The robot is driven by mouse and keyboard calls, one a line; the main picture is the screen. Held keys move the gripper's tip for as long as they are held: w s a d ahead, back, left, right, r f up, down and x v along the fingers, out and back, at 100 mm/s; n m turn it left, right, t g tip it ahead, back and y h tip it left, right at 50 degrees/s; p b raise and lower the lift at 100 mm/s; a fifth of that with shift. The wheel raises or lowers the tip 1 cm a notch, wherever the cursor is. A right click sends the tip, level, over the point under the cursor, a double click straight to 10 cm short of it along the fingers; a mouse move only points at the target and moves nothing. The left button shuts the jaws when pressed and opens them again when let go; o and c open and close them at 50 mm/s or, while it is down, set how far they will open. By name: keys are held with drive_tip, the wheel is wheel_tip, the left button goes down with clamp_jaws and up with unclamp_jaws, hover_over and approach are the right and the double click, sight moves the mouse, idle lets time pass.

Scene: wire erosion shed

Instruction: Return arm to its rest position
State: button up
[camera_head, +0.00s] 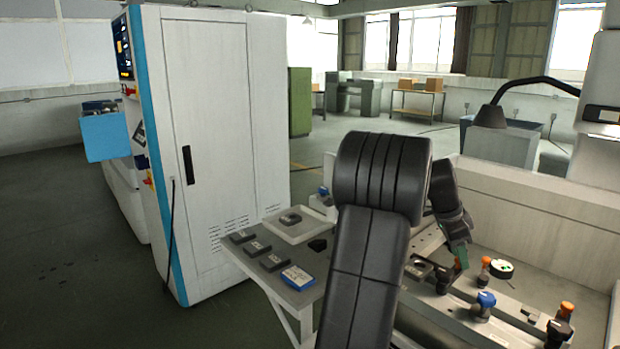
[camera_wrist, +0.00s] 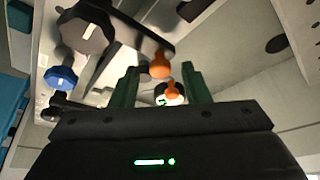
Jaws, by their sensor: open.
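My black arm rises in the middle of the head view and bends down to the right. My gripper (camera_head: 461,261) hangs low over the machine's work area, and only a small green part of its fingers shows there. In the wrist view my gripper (camera_wrist: 159,70) shows two green fingers standing apart with nothing held between them. An orange-topped knob (camera_wrist: 159,66) and a round white-faced dial (camera_wrist: 168,94) appear beyond and between the fingers; I cannot tell how close they are.
Clamps, a blue knob (camera_head: 486,299) and an orange-topped knob (camera_head: 565,309) stand around my gripper. A side table (camera_head: 262,271) holds dark blocks, a blue-and-white box (camera_head: 297,277) and a pale tray (camera_head: 291,232). A tall white cabinet (camera_head: 225,130) stands left. A machine wall (camera_head: 540,220) rises behind.

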idle(0.4)
drive_tip(key=v, duration=1.3)
drive_tip(key=x, duration=1.2)
drive_tip(key=shift+d+f, duration=0.1)
drive_tip(key=shift+f, duration=0.1)
drive_tip(key=shift+d+f, duration=0.1)
drive_tip(key=shift+f, duration=0.3)
drive_tip(key=shift+w+a+n+t, duration=0.45)
drive_tip(key=shift+a+n+t, duration=0.05)
drive_tip(key=shift+n, duration=0.6)
drive_tip(key=shift+r, duration=0.1)
